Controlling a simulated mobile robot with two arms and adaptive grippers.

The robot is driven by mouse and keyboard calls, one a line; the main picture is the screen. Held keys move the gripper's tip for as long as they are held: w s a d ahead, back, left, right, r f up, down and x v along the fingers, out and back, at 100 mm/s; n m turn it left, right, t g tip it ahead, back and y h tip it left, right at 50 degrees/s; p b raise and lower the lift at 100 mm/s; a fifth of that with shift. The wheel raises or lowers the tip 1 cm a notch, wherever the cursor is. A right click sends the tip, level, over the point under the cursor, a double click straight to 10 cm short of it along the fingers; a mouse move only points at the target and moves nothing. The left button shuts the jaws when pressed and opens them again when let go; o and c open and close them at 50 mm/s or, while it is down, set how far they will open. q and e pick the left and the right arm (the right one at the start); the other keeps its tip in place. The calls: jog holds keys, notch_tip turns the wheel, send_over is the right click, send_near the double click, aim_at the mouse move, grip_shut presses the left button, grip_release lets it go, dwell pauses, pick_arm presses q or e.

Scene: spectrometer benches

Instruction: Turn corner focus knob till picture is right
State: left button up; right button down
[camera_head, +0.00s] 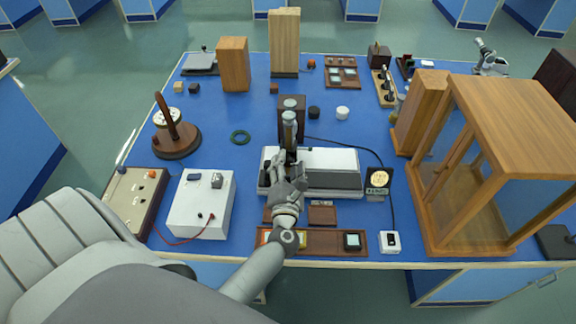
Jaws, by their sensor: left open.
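My left gripper (287,164) is open, in front of the dark column of the white-and-black instrument (335,178) at the middle of the blue bench. Its fingers overlap the instrument's left part in the picture. I cannot tell whether they touch it. A silvery tube (289,122) stands upright just beyond the fingers. The corner focus knob cannot be made out; it may be hidden behind the hand. A small black screen (378,181) right of the instrument shows a pale round picture, too small to judge its sharpness. My right gripper is not in view.
A large wooden glass-sided case (515,122) fills the bench's right side. A white box (202,205) with a red lead and a wooden stand (177,145) are at left. A wooden tray (322,242) lies along the front edge.

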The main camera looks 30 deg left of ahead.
pick_arm(q)
jog(key=shift+s, duration=0.15)
jog(key=v, duration=1.1)
jog(key=shift+s+d, duration=0.3)
jog(key=shift+d, duration=0.05)
